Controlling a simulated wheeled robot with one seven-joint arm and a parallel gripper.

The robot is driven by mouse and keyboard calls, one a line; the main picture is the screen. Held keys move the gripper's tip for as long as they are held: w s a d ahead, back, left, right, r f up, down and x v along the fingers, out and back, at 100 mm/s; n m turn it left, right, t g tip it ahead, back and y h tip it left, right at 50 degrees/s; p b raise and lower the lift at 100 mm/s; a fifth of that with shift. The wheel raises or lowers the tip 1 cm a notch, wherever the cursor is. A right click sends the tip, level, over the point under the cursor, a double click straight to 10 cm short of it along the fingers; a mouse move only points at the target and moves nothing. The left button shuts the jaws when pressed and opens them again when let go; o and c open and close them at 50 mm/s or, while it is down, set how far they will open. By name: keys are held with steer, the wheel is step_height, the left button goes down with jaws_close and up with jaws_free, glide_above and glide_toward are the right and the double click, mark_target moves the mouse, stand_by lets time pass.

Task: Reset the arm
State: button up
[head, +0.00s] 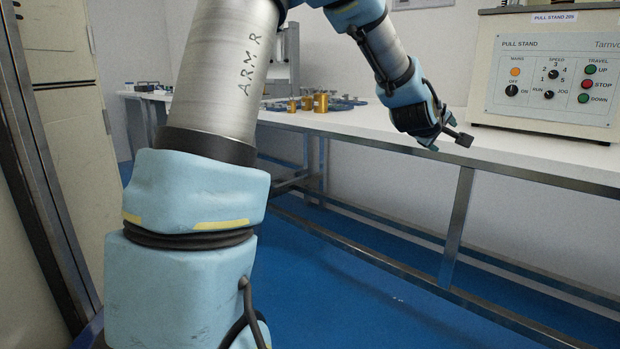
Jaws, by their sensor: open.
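My arm rises through the left and centre of the head view, and its far end reaches out to the upper right. My gripper (448,141) is at that end, by the front edge of the white bench (390,128). Its dark fingers are spread apart, and I see nothing between them. The gripper is small and partly dark here, so contact with the bench edge is hard to tell.
A pull stand control box (547,75) with knobs and coloured buttons stands on the bench at right. A beige cabinet (68,120) is at left. The blue floor (370,290) is clear.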

steer(key=s+a+f+m+g+y, duration=0.1)
steer(key=a+f+y, duration=0.1)
steer(key=a+f, duration=0.35)
steer(key=s+a+f+m+g+y, duration=0.1)
steer(key=a+f+m+y, duration=0.15)
steer(key=a, duration=0.55)
steer(key=s+a+f+m+g+y, duration=0.1)
steer(key=s+a+f+g+y, duration=0.3)
steer(key=s+a, duration=0.65)
steer(key=s+a+f+m+g, duration=0.25)
steer(key=s+a+f, duration=0.45)
steer(key=a, duration=0.7)
steer(key=w+p+v, duration=0.2)
steer(key=p+v, duration=1.3)
steer(key=w+d+r+p+v, duration=0.1)
steer(key=w+p+v, duration=0.2)
steer(key=p+v, duration=1.3)
steer(key=shift+g, duration=0.35)
steer(key=shift+r, duration=0.15)
steer(key=shift+c, duration=0.2)
